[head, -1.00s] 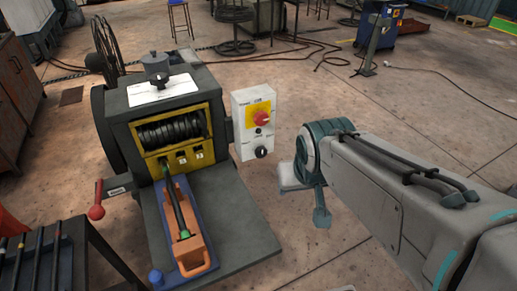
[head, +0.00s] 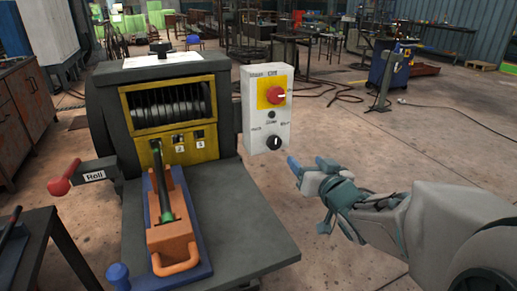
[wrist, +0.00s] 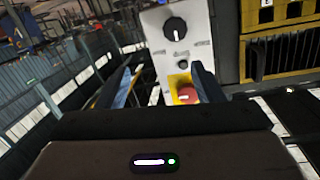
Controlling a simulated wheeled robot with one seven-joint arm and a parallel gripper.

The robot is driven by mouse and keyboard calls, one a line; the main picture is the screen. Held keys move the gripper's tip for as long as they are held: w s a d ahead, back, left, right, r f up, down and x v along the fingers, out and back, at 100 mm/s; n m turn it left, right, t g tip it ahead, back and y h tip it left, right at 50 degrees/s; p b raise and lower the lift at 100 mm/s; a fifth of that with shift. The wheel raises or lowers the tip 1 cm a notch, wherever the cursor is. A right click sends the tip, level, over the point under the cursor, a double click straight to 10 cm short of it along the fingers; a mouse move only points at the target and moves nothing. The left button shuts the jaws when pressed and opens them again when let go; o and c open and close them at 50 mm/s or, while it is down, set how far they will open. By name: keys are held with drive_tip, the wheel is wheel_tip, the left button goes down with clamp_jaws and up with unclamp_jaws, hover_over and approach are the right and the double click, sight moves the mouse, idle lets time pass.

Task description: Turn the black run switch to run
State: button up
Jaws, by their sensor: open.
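The black run switch (head: 275,143) is a round knob with a white mark, low on a white control box (head: 252,115). Its mark looks roughly upright, and the small labels around it are too blurred to read surely. A red knob (head: 275,96) on a yellow plate sits above it. My gripper (head: 308,163) is to the right of and below the switch, apart from it. In the wrist view the box appears upside down, with the black switch (wrist: 176,30) beyond the open, empty fingers (wrist: 163,80) and the red knob (wrist: 187,94) beside the right finger.
The capstan machine (head: 170,65) stands left of the box, with a grey plate (head: 245,215) jutting forward below it. A red-ended lever (head: 62,185) sticks out at its left. The floor (head: 450,155) right of the box is open.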

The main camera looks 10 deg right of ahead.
sight(276, 144)
drive_tip(key=w+a, duration=0.1)
drive_tip(key=w, duration=0.3)
drive_tip(key=w+a+f+y+p, duration=0.1)
drive_tip(key=w+a, duration=0.1)
drive_tip(key=w, duration=0.2)
drive_tip(key=w+a+f+y+p, duration=0.1)
drive_tip(key=w+a, duration=0.1)
drive_tip(key=w, duration=0.3)
drive_tip(key=shift+w+n+t, duration=0.1)
drive_tip(key=shift+n+t, duration=0.2)
drive_tip(key=shift+t, duration=0.1)
drive_tip(key=shift+d, duration=0.1)
drive_tip(key=c, duration=1)
